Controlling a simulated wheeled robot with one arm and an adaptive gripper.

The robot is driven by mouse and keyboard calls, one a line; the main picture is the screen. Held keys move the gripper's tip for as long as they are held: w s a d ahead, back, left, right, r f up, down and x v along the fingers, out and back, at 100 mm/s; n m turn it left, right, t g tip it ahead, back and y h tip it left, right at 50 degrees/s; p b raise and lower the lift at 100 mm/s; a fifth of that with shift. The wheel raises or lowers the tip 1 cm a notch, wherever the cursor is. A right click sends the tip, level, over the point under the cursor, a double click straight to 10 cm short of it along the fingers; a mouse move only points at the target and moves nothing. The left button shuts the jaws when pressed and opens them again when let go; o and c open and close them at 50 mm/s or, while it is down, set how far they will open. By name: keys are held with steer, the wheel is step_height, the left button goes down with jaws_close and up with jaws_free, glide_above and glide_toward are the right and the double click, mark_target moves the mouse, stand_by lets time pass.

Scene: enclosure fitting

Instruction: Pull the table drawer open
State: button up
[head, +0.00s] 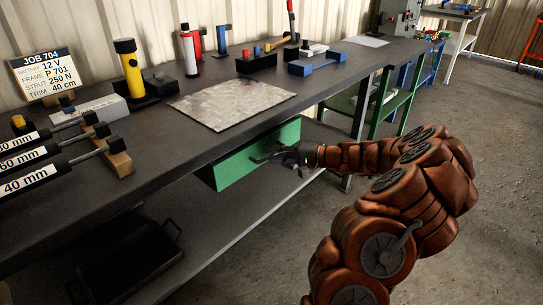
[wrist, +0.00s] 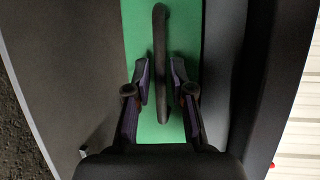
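The table drawer has a green front (head: 232,168) and hangs under the workbench top. Whether it stands slightly out of its housing I cannot tell. Its dark bar handle (head: 262,159) sticks out from the front. My gripper (head: 288,157) is at the handle in the head view, its fingers small and partly merged with it. In the wrist view the green front (wrist: 134,25) runs up the middle and the black handle (wrist: 159,28) stands lengthwise. My gripper (wrist: 161,70) is open there, one finger on each side of the handle, with green showing in the gaps.
A black tray (head: 125,255) lies on the lower shelf. The floor (head: 480,140) at right is clear.

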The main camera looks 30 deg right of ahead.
steer(key=shift+x, duration=0.85)
steer(key=shift+c, duration=0.2)
jaws_close()
